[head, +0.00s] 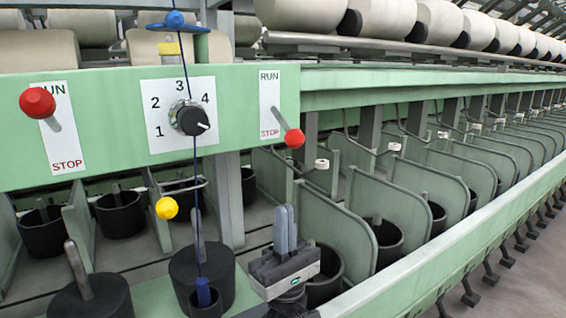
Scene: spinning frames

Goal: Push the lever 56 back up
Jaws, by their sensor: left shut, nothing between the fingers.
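Two red-knobbed levers sit on the green front rail (240,85); no number 56 is readable on either. The right lever (294,138) points down and right, its knob beside the STOP end of its white RUN/STOP plate (269,90). The left lever (37,102) has its knob up near RUN on its own plate. My left gripper (285,230) is below the right lever, fingers pointing up and closed together, empty. A clear gap lies between its fingertips and the red knob. My right gripper is not in view.
A black dial (190,118) with marks 1 to 4 sits between the levers. Green divider plates (335,225) and black pots (385,245) stand around my gripper. A green rail (470,225) runs along the front right.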

